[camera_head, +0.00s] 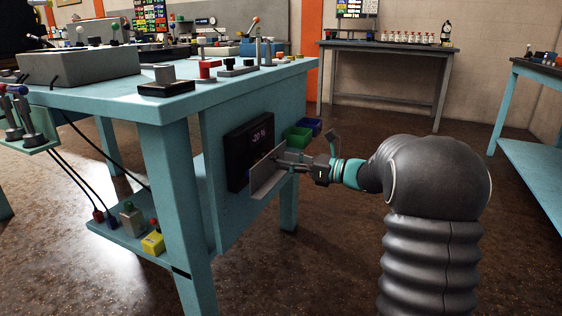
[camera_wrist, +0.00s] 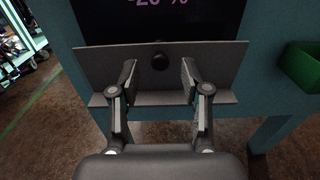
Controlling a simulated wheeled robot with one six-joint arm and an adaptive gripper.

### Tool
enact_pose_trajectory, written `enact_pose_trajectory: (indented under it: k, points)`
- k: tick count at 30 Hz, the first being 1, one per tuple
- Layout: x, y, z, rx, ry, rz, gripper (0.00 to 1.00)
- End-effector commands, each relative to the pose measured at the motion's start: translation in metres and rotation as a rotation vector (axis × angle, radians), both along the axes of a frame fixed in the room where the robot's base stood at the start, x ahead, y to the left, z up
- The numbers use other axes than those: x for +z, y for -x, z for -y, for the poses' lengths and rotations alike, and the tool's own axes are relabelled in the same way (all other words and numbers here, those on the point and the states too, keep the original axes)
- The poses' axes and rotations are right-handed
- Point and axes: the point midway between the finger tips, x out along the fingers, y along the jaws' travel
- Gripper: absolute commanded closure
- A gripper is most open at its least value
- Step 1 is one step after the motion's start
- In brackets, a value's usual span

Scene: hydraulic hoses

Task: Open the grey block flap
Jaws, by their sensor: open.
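A grey flap (camera_head: 268,182) with a ledge along its lower edge sits below a black display (camera_head: 240,158) on the side panel of the teal bench. My gripper (camera_head: 281,160) is at the flap, reaching in from the right. Whether the fingers touch the flap or knob cannot be told.
Green (camera_head: 298,137) and blue (camera_head: 313,126) bins hang on the panel beyond the display; the green bin also shows in the wrist view (camera_wrist: 302,68). The teal bench (camera_head: 255,88) carries a grey box (camera_head: 80,68) and small controls. Floor is clear between benches.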

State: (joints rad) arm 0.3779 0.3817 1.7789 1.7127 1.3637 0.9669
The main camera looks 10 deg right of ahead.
Motion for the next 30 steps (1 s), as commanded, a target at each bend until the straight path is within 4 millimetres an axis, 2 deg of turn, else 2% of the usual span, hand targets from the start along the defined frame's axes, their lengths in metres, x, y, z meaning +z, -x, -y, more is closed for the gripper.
enact_pose_trajectory:
  k: [6,17,23,30]
  points:
    - [0.000,-0.013,-0.018,0.002,0.001,0.001,0.53]
    - [0.000,-0.015,-0.021,0.000,0.001,-0.001,0.53]
    - [0.000,-0.015,-0.021,0.000,0.001,0.000,1.00]
    - [0.000,-0.015,-0.021,0.001,0.001,0.001,1.00]
